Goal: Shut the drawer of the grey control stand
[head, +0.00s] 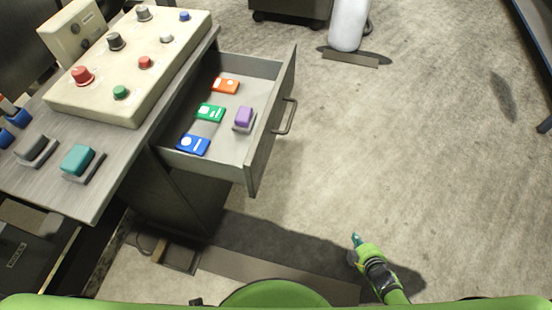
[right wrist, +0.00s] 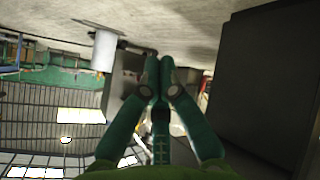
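The grey control stand (head: 125,150) is at the left of the head view. Its drawer (head: 262,135) is pulled out to the right, with a bar handle (head: 286,116) on its front panel. Inside lie an orange card (head: 226,86), a green card (head: 210,112), a blue card (head: 193,145) and a purple block (head: 244,117). My right gripper (head: 356,240) is below and right of the drawer, apart from it. In the right wrist view its fingertips (right wrist: 159,62) meet with nothing between them. My left gripper is out of view.
A cream panel (head: 130,60) with knobs and buttons sits on the stand top. A teal switch (head: 77,159) is near its front corner. A white cylinder (head: 349,22) stands at the back. The floor right of the drawer (head: 420,130) is clear.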

